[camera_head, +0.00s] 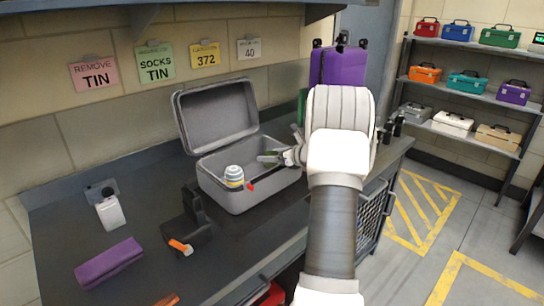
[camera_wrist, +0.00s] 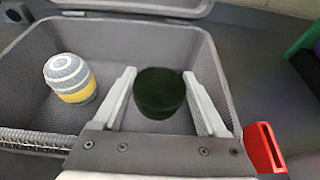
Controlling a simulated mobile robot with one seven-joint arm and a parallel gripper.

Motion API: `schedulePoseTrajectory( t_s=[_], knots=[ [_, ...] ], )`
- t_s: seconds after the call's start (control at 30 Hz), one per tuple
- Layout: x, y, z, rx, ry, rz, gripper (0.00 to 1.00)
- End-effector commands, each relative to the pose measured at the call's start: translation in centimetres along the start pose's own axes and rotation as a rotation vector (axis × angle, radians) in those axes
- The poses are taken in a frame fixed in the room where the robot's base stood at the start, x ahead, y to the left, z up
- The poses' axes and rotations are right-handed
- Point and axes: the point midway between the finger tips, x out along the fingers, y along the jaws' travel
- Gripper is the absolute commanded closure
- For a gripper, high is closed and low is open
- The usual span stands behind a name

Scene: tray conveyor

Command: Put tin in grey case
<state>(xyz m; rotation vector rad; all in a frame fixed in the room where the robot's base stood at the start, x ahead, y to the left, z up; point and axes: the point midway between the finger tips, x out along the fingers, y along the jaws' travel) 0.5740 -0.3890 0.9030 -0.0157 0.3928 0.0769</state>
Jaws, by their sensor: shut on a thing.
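The grey case (camera_head: 240,199) stands open on the dark bench, its lid (camera_head: 214,113) raised at the back. It also shows in the wrist view (camera_wrist: 25,75). My gripper (camera_head: 270,158) is over the right part of the case. In the wrist view my gripper (camera_wrist: 160,95) is shut on a dark green, nearly black round tin (camera_wrist: 160,92), held between its two fingers. The tin's underside is hidden, so I cannot tell whether it touches the case floor. A rolled grey, white and yellow striped bundle, like socks (camera_wrist: 70,78), sits in the left part of the case.
A black dispenser (camera_head: 190,228), a white bottle (camera_head: 110,212) and a purple block (camera_head: 108,262) are on the bench. A purple case (camera_head: 340,66) stands behind my arm. Shelves (camera_head: 470,95) with coloured cases are at right.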

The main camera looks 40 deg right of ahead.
Motion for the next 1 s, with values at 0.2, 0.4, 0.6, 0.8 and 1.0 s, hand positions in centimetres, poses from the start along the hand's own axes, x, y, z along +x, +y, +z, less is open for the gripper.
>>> schedulePoseTrajectory(
  t_s=[0.2,0.4,0.6,0.8,1.0],
  knots=[
    [0.2,0.0,-0.5,-0.001,-0.001,0.0,0.83],
    [0.2,0.0,-0.5,0.0,-0.001,0.0,0.83],
    [0.2,0.0,-0.6,0.0,0.0,0.0,0.0],
    [0.2,0.0,-0.5,0.0,0.0,0.0,0.0],
    [-0.2,0.0,0.5,0.001,0.0,0.0,0.0]
  ],
)
